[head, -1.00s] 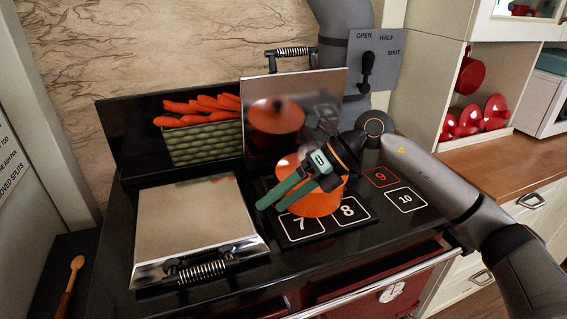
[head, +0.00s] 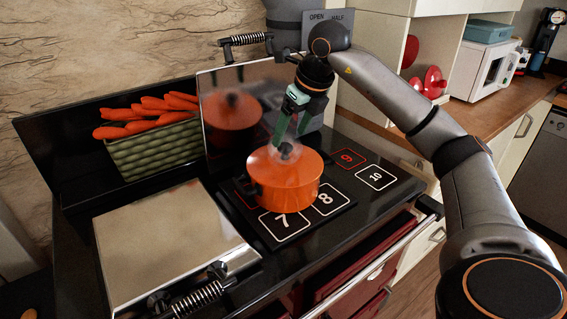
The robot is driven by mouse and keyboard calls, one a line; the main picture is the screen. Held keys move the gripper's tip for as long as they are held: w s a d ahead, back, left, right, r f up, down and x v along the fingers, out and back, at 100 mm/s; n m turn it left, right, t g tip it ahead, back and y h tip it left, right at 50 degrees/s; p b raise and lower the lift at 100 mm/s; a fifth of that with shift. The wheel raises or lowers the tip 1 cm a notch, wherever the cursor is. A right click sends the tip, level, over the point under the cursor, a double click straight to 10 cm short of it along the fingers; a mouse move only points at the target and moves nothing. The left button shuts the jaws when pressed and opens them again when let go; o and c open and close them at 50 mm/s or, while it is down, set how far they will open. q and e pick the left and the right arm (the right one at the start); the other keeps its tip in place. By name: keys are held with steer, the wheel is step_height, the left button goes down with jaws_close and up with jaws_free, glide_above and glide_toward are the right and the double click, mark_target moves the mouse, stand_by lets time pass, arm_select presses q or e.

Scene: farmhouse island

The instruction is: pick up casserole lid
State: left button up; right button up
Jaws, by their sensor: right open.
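The orange casserole (head: 285,195) stands on the stove's hob, with the number tiles 7 and 8 in front of it. The fingers hide part of the lid's far side. My left gripper is not in view.
A raised steel hob cover (head: 231,112) stands close behind the casserole and mirrors it. A closed steel cover (head: 165,240) lies to the left. A green basket of carrots (head: 155,150) stands at the back left. Tiles 9 and 10 (head: 375,177) lie clear at right.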

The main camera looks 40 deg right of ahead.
mark_target(286, 145)
steer(key=x, duration=0.6)
steer(key=shift+w+d+f+p, duration=0.25)
steer(key=shift+w+f+p, duration=0.05)
steer(key=shift+w+p, duration=0.05)
jaws_close()
stand_by(0.4)
steer(key=shift+r, duration=0.1)
